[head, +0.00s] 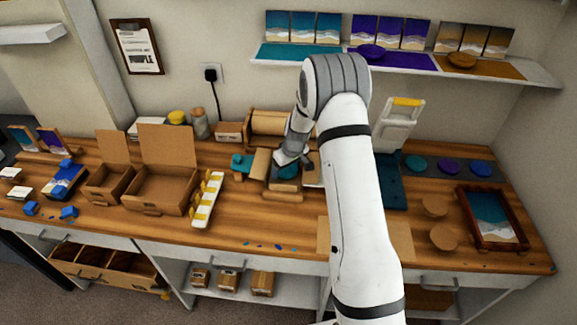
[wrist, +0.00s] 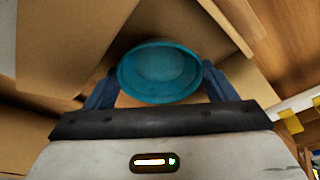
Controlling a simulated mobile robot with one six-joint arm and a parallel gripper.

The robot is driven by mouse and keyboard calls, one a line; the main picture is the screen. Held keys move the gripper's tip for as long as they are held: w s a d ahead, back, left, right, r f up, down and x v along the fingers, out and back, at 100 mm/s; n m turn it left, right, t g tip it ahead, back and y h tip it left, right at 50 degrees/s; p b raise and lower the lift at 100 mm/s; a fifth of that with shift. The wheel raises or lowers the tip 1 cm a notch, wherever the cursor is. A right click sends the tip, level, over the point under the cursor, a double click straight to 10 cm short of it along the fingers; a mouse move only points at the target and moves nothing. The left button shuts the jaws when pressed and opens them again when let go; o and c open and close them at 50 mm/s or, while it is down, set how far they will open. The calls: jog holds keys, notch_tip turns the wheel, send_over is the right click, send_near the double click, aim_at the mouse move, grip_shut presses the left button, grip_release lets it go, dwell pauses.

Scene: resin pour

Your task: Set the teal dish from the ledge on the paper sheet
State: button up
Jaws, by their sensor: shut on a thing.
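My gripper (head: 287,158) is shut on the teal dish (head: 286,172), low over the brown boxes at the middle of the bench. In the wrist view, the dish (wrist: 160,72) sits between the two blue-grey fingers of my gripper (wrist: 158,84), with its round opening showing. I cannot tell whether it touches anything below. A brown paper sheet (head: 401,238) lies flat near the bench's front edge, partly hidden behind my arm. The wall ledge (head: 527,72) holds a purple dish (head: 371,51) and an amber dish (head: 461,60); its teal patch (head: 290,51) is bare.
Open cardboard boxes (head: 160,187) and a white rack with yellow parts (head: 207,200) stand to the left. A framed beach picture (head: 492,217) and round wooden discs (head: 443,238) lie at the right. The front middle of the bench holds only small blue bits.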

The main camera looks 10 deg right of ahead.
jog(key=o, duration=1)
jog(key=shift+o, duration=0.2)
jog(key=shift+r, duration=0.1)
jog(key=b+v, duration=0.2)
jog(key=v, duration=1)
jog(key=s+a+r+m, duration=0.1)
jog(key=s+r+m, duration=0.1)
jog(key=s+r, duration=1.05)
jog(key=s+r+m+h, duration=0.1)
jog(key=s+m, duration=0.2)
jog(key=s, duration=2)
jog(key=shift+t, duration=0.3)
jog(key=shift+w+r, duration=0.1)
